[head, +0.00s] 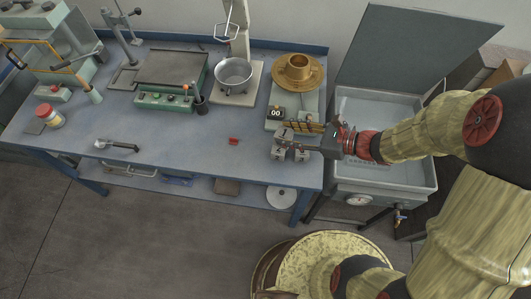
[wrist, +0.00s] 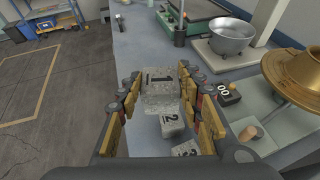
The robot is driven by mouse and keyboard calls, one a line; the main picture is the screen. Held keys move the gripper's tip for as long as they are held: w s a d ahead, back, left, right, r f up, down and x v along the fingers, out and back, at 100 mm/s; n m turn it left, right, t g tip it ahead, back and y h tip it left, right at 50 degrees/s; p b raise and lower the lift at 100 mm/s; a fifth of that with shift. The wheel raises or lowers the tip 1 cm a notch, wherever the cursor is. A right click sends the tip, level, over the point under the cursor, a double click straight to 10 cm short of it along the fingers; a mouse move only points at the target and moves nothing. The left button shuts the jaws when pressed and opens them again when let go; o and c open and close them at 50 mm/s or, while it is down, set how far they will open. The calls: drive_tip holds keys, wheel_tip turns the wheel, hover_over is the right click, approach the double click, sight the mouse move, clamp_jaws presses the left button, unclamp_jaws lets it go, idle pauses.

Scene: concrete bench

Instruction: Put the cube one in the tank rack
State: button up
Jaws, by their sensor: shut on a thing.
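The concrete cube marked 1 (wrist: 160,80) is between the fingers of my gripper (wrist: 159,92) in the wrist view. My gripper (head: 302,134) is shut on it, over the right end of the blue bench in the head view; the cube (head: 284,133) shows there at the fingertips. Cube 2 (wrist: 172,124) and cube 3 (wrist: 186,148) are below the held cube in the wrist view. The open grey tank (head: 428,178) stands right of the bench. A rack (head: 364,161) shows low inside it, partly hidden by my arm.
A brass cone on a disc (head: 298,70), a display reading 00 (head: 277,113) and a metal bowl (head: 234,72) stand behind my gripper. A small red object (head: 233,141) lies on the bench to the left. The tank's lid (head: 415,50) is raised behind it.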

drive_tip(key=s+a+n+g, duration=0.2)
drive_tip(key=s+n+g, duration=0.1)
drive_tip(key=s, duration=0.5)
drive_tip(key=b, duration=0.6)
hover_over(260, 153)
drive_tip(key=shift+g+y, duration=0.3)
drive_tip(key=shift+y, duration=0.1)
drive_tip(key=f, duration=1)
drive_tip(key=shift+s+d, duration=0.15)
drive_tip(key=shift+s, duration=0.05)
drive_tip(key=shift+w+f, duration=0.2)
drive_tip(key=shift+f, duration=0.15)
drive_tip(key=shift+w+f+b, duration=0.1)
drive_tip(key=shift+f+b, duration=0.95)
drive_tip(key=shift+f, duration=0.45)
drive_tip(key=shift+f, duration=0.1)
drive_tip(key=shift+f, duration=0.15)
drive_tip(key=o, duration=1.4)
